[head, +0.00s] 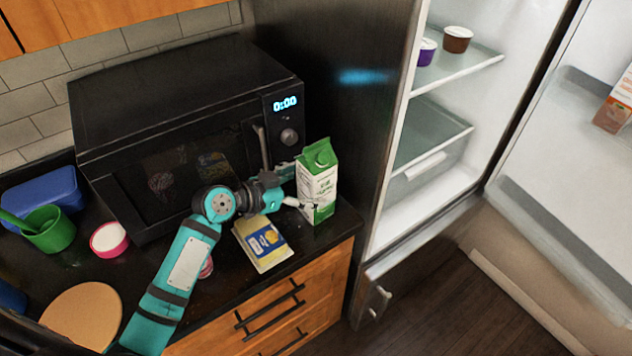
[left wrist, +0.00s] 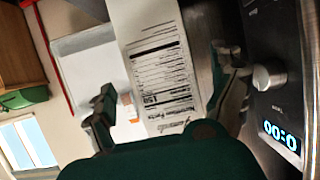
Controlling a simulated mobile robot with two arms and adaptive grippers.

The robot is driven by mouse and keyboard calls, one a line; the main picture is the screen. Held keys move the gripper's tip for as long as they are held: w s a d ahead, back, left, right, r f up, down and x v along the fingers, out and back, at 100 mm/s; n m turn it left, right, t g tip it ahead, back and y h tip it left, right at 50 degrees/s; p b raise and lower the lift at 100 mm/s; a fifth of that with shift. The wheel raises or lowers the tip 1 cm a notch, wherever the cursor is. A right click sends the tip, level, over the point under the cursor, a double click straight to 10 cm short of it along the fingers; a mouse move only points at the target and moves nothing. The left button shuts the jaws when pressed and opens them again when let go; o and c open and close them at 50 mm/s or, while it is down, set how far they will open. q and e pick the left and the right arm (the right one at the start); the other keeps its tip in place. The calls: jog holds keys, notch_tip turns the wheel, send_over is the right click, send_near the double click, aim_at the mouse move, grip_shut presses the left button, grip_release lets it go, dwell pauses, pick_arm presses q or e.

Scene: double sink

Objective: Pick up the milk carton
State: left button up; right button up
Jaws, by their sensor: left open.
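The white and green milk carton (head: 320,187) stands upright on the black counter, just right of the microwave. In the left wrist view its white side with printed text (left wrist: 160,80) shows between my fingers. My left gripper (head: 288,191) is at the carton's left side, with its fingers open towards it. In the left wrist view the left gripper (left wrist: 168,90) has one finger on each side of the carton, with a gap at the left finger; the right finger is close to the carton. My right gripper is not in view.
A black microwave (head: 190,130) stands behind my left arm. A yellow and blue package (head: 263,243) lies in front of the carton. A green cup (head: 48,229), a pink-rimmed bowl (head: 109,240) and a round board (head: 85,315) are at left. The open fridge (head: 440,190) is at right.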

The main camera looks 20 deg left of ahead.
pick_arm(q)
jog(key=x, duration=0.2)
jog(key=p+x, duration=0.1)
jog(key=x, duration=0.1)
jog(key=shift+w+f, duration=0.1)
jog(key=shift+f, duration=0.25)
jog(key=shift+a, duration=0.1)
jog(key=c, duration=1.6)
jog(key=shift+w+r, duration=0.15)
jog(key=shift+r, duration=0.05)
jog(key=shift+c, duration=0.4)
